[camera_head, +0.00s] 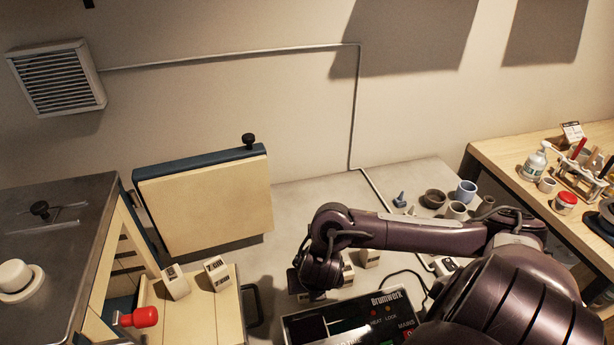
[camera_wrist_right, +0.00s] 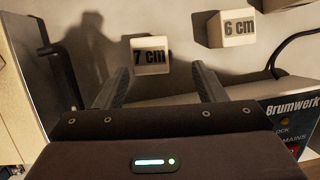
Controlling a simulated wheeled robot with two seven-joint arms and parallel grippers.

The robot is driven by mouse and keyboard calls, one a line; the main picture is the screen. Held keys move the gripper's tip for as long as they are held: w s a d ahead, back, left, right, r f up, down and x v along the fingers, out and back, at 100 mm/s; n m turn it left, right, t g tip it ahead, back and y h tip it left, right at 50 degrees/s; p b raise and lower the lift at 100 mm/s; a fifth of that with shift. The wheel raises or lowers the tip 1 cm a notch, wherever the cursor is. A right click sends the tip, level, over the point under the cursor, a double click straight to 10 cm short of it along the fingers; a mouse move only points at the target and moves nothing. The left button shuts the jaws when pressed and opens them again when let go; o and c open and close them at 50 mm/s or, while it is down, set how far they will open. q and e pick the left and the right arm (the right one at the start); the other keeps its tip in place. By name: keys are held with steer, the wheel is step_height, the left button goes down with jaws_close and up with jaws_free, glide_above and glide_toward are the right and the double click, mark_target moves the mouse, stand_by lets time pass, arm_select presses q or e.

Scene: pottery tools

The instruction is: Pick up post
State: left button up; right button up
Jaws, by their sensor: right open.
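In the right wrist view a pale block-shaped post marked "7 cm" (camera_wrist_right: 151,56) stands between and just beyond the fingertips of my right gripper (camera_wrist_right: 163,74). The gripper is open, with nothing between its fingers. A second post marked "6 cm" (camera_wrist_right: 232,28) stands farther right, and part of another post (camera_wrist_right: 285,3) shows at the top edge. In the head view my right gripper (camera_head: 312,284) is low over the grey bench. Posts (camera_head: 370,258) show just right of it, partly behind my arm. The 7 cm post cannot be made out there. My left gripper is not in view.
Small pots (camera_head: 435,199) stand at the right back.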

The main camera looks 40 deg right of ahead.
steer(key=shift+w+d+f, duration=0.1)
steer(key=shift+d+f, duration=0.05)
steer(key=shift+f, duration=0.5)
steer(key=shift+w+a+f, duration=0.15)
steer(key=shift+a+f, duration=0.1)
steer(key=shift+f, duration=0.15)
steer(key=w+f, duration=0.1)
steer(key=f, duration=0.1)
steer(key=w+d+f+b, duration=0.1)
steer(key=w+f, duration=0.1)
steer(key=shift+d+f, duration=0.1)
steer(key=shift+d, duration=0.1)
steer(key=shift+s+a, duration=0.1)
steer(key=shift+c, duration=0.4)
steer(key=c, duration=1.1)
steer(key=shift+r, duration=0.25)
